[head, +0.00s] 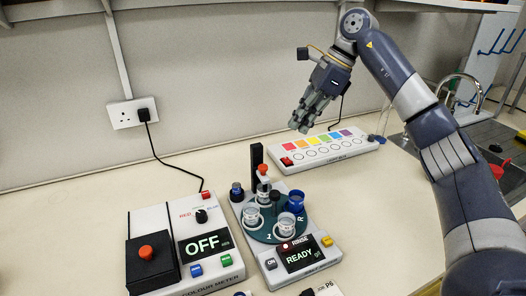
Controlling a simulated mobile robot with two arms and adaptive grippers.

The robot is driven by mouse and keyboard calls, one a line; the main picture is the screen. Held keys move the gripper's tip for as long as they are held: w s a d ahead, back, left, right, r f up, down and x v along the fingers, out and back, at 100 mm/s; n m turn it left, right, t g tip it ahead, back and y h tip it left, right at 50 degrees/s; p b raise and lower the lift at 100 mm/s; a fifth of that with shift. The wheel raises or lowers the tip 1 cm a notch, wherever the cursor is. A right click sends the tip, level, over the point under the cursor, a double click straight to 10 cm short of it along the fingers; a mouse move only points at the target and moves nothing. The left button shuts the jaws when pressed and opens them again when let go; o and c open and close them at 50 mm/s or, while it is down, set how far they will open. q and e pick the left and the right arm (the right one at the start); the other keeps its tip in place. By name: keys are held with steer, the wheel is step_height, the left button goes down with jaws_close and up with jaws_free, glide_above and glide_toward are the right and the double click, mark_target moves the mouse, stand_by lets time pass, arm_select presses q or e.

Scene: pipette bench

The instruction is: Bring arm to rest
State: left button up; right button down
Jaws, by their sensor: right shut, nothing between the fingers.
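My right arm (432,125) comes in from the right side and arches over the bench. My right gripper (303,120) is shut and empty, pointing down and left. It hangs in front of the back wall, above the back of the bench near the light box (322,151), and touches nothing I can see. My left gripper does not show.
The colour meter (208,275) reads OFF at the front left. Right of it a round carousel (262,233) holds several small vessels; its display reads READY. A wall socket (122,115) feeds a cable. A sink with a tap (462,82) lies at the right. The back left bench is clear.

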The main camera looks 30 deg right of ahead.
steer(key=shift+v, duration=1)
